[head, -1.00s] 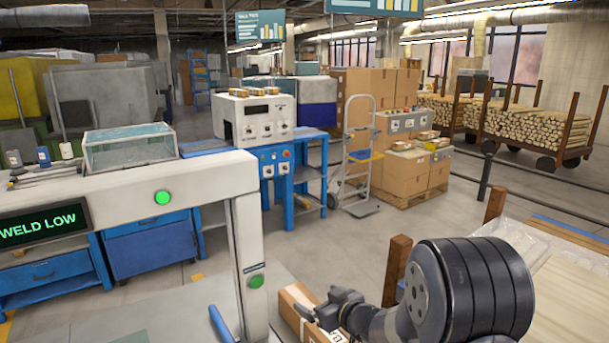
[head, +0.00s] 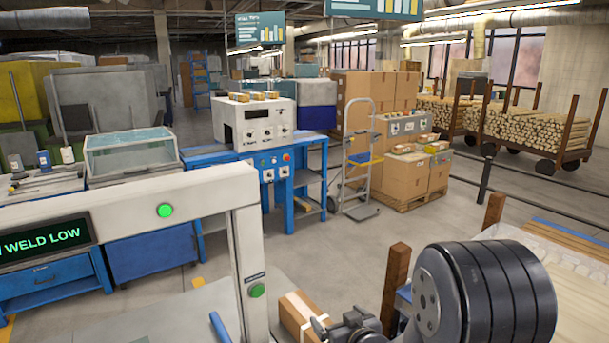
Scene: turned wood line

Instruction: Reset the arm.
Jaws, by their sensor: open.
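My gripper (head: 324,328) is at the bottom edge of the head view, at the end of my arm with its thick black ringed joint. Only its upper part shows, and the frame cuts off the rest. It is open, and I see nothing held in it. A brown cardboard box (head: 297,311) with a white label is just left of it in the picture, partly hidden behind it. I cannot tell whether they touch.
A wooden post (head: 396,280) and a pale board surface (head: 575,272) lie near my arm on the right. Open floor (head: 345,245) lies beyond.

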